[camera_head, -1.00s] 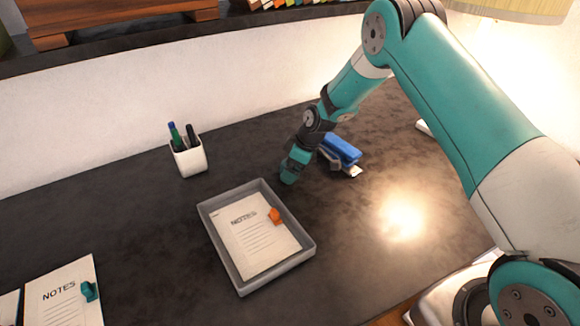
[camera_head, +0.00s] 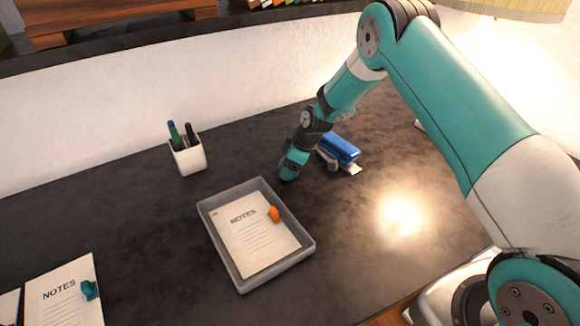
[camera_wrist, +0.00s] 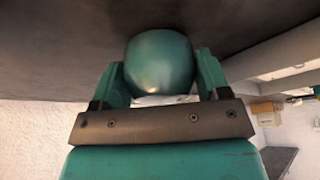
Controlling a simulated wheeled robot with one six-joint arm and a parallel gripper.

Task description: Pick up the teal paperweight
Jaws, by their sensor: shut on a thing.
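A rounded, glossy teal paperweight (camera_wrist: 160,62) sits between the two teal fingers of my gripper (camera_wrist: 158,82) in the wrist view, and they are shut on it. In the camera_head view my gripper (camera_head: 288,172) points down at the dark desk, just left of the blue stapler. There the paperweight is not clearly told apart from the teal fingers. I cannot tell whether it touches the desk.
A blue stapler (camera_head: 341,147) lies close right of my gripper. A grey tray (camera_head: 236,280) holds a notes sheet and an orange object (camera_head: 274,214). A white pen cup (camera_head: 189,158) stands near the wall. A small teal object (camera_head: 89,291) rests on a notebook (camera_head: 58,300).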

